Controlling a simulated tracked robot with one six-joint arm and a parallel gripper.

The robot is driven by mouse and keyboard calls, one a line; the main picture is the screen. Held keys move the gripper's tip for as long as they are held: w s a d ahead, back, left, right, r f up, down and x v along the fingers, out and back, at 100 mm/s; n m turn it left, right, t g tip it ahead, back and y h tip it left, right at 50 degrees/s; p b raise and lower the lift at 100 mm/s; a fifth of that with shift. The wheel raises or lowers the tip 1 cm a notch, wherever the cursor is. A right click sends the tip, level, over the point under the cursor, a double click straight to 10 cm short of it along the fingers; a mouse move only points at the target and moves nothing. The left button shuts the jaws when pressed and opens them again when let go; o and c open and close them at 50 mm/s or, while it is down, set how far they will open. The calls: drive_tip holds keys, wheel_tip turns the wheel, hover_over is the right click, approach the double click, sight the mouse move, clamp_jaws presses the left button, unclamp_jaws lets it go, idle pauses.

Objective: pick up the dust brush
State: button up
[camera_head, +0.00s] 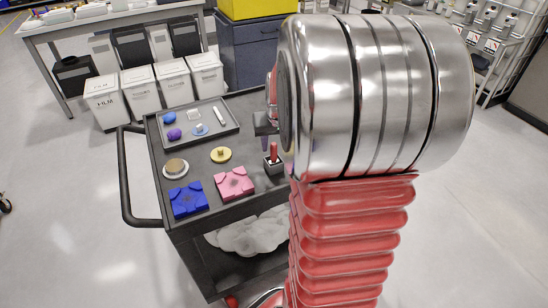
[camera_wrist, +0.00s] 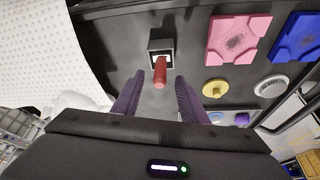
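The dust brush appears to be the red-handled tool (camera_head: 273,151) standing upright in a small dark square holder (camera_head: 273,166) at the right side of the black cart. Its lower end is hidden in the holder. In the wrist view the red handle (camera_wrist: 160,74) points toward the camera, above the holder (camera_wrist: 160,44). My gripper (camera_wrist: 160,78) is open, with its two purple fingers apart on either side of the handle in that view. I cannot tell how far the fingertips are above it. In the head view my arm hides most of the gripper.
On the cart (camera_head: 150,143) are a blue fixture (camera_head: 188,199), a pink fixture (camera_head: 234,183), a yellow round piece (camera_head: 221,154), a round dish (camera_head: 176,168) and a tray (camera_head: 232,125) of small items. White bins (camera_head: 160,85) stand behind. A whitish bundle (camera_head: 248,236) lies on the lower shelf.

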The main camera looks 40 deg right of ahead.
sight(275, 147)
drive_tip(key=shift+x, duration=2.55)
drive_tip(key=shift+c, duration=0.3)
clamp_jaws()
